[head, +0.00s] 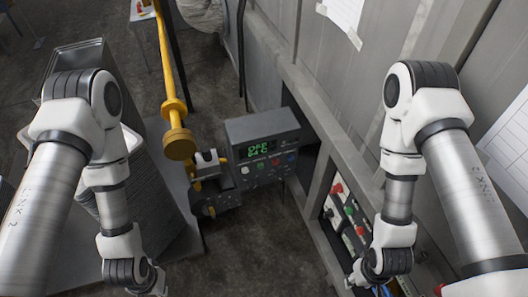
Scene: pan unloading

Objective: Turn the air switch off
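A grey control box (262,136) stands near the middle of the head view, with a green display (258,149) whose upper line seems to read OFF. A row of small coloured buttons (268,163) sits below the display. A second panel (343,214) with red, green and black knobs is set in the grey cabinet, beside my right arm and partly behind it. I cannot tell which control is the air switch; the labels are too small to read. Both my arms reach down to the bottom edge, and the fingers of both grippers are out of view below it.
A yellow pipe (164,55) with a round flange runs down to the left of the control box. A stack of grey trays (150,205) stands behind my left arm. Tall grey cabinet walls (345,85) rise on the right. Dark floor (262,250) lies open between my arms.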

